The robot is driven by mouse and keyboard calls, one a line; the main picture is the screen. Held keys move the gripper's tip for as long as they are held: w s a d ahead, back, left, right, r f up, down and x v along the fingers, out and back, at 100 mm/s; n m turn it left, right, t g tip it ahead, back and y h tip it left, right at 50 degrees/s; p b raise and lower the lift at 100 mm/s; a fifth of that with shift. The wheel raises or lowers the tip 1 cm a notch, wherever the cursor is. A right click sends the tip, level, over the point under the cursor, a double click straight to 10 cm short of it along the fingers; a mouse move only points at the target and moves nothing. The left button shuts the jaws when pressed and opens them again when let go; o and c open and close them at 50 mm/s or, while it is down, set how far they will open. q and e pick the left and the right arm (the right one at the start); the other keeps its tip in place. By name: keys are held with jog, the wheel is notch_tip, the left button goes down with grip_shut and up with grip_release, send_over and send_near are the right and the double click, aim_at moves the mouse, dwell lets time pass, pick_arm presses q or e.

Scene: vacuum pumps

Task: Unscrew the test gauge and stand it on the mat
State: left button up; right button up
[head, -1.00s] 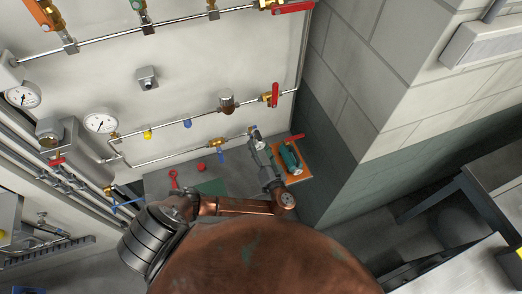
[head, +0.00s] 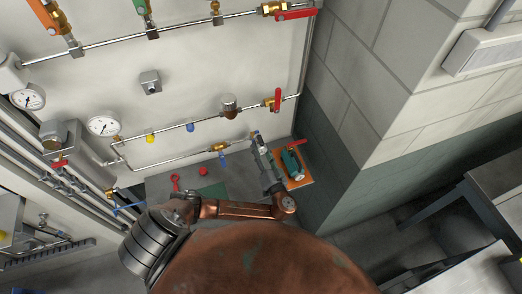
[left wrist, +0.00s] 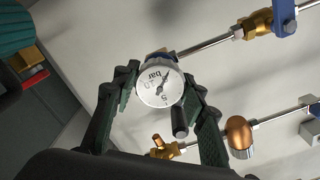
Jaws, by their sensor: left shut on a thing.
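The test gauge (left wrist: 160,86) has a round white dial and faces the camera in the left wrist view. My left gripper (left wrist: 160,92) is shut on it, with one dark finger on each side. A steel pipe (left wrist: 205,44) runs up to behind the gauge; the joint is hidden, so I cannot tell how far it is threaded on. In the head view my left gripper (head: 260,142) is at the right end of the lower pipe. A green mat (head: 213,190) lies on the grey bench below, left of my gripper. My right gripper is not in view.
An orange tray (head: 304,181) holding a green device with a red lever stands right of my gripper, near the wall corner. A red ball-like thing (head: 203,171) and a red tool (head: 176,182) lie near the mat. Brass valves (head: 218,147) line the pipes.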

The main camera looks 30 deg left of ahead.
pick_arm(q)
jog(key=shift+n+b, duration=0.3)
jog(key=shift+v, duration=2.5)
jog(key=shift+v, duration=2.55)
